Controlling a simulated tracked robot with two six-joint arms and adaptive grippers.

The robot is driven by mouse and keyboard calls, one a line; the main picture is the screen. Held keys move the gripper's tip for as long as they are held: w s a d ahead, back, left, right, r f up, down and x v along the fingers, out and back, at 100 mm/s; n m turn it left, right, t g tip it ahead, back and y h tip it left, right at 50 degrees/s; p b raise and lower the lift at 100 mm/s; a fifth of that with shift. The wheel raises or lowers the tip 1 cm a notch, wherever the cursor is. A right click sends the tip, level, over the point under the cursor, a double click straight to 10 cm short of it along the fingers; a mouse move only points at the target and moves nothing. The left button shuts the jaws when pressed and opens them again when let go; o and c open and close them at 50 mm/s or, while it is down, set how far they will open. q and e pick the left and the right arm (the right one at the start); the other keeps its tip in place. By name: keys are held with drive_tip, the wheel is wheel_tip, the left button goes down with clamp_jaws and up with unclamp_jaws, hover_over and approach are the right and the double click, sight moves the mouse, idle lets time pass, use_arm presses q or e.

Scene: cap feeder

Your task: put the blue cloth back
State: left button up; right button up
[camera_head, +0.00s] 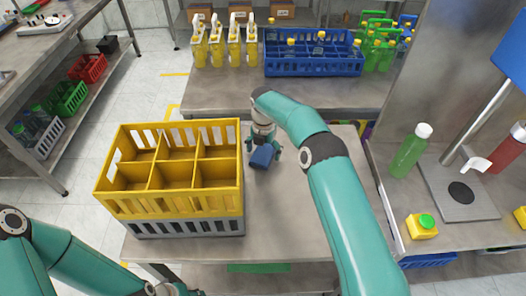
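A small folded blue cloth (262,157) is at the middle table (285,215), just right of the yellow crate. My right gripper (264,150) points down at it, with a finger on each side of the cloth. The fingers look spread about as wide as the cloth. I cannot tell whether they press on it, or whether the cloth rests on the table or is slightly raised. My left gripper (178,289) is only partly in view at the bottom edge, away from the cloth, and its fingers are not clear.
A yellow divided crate (170,205), its compartments empty, sits on a grey crate (185,229). Behind stand yellow bottles (216,50), a blue crate (313,66) and green bottles (378,55). At right are a green bottle (410,152) and a metal stand (462,205). The table's front right is clear beside my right arm.

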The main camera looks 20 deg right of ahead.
sight(263, 152)
drive_tip(key=shift+r, duration=0.15)
wheel_tip(263, 152, up, 12)
idle(0.7)
idle(0.4)
